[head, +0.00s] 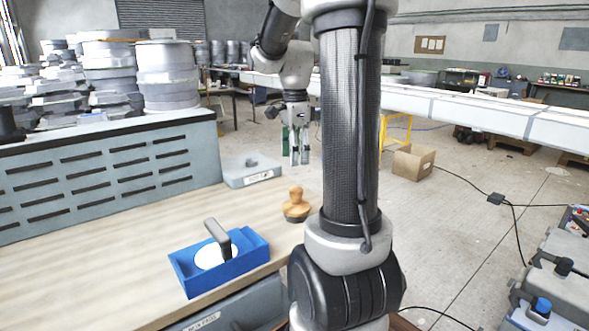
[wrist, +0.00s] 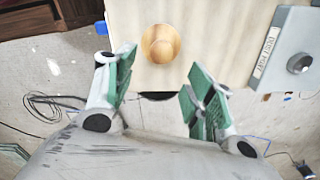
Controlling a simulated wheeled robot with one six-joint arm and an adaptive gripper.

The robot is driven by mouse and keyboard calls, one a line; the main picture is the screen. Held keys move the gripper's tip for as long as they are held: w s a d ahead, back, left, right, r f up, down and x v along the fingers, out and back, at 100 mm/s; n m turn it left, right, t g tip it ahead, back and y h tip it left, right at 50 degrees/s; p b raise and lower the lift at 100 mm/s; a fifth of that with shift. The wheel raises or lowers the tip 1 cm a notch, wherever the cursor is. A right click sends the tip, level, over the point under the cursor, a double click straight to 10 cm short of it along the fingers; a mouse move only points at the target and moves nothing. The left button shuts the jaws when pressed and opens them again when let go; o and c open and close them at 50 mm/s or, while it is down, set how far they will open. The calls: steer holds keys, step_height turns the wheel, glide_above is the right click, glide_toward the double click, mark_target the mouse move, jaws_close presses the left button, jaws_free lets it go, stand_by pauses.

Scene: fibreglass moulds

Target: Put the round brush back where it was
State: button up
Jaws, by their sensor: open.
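A round wooden piece with a knob (head: 296,205), apparently the round brush, stands upright on the light wooden table (head: 120,225) near its right edge. My gripper (head: 299,150) hangs past the table edge, behind the brush in the head view. In the wrist view my gripper (wrist: 160,80) has its green-padded fingers wide apart with nothing between them. The brush lies beyond the fingertips, untouched.
A blue tray (head: 225,278) at the table's front holds a white disc with a dark grey handle (head: 218,240). A grey labelled box (head: 250,178) with a knob sits at the far corner. A slotted grey-blue panel (head: 100,175) borders the left. The table's middle is bare.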

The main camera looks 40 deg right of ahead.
steer(key=s+a+r+n+t, duration=0.2)
steer(key=s+a+n+t, duration=0.2)
steer(key=s+a+n, duration=1)
steer(key=s+n, duration=0.1)
steer(key=n, duration=0.7)
steer(key=shift+r, duration=0.4)
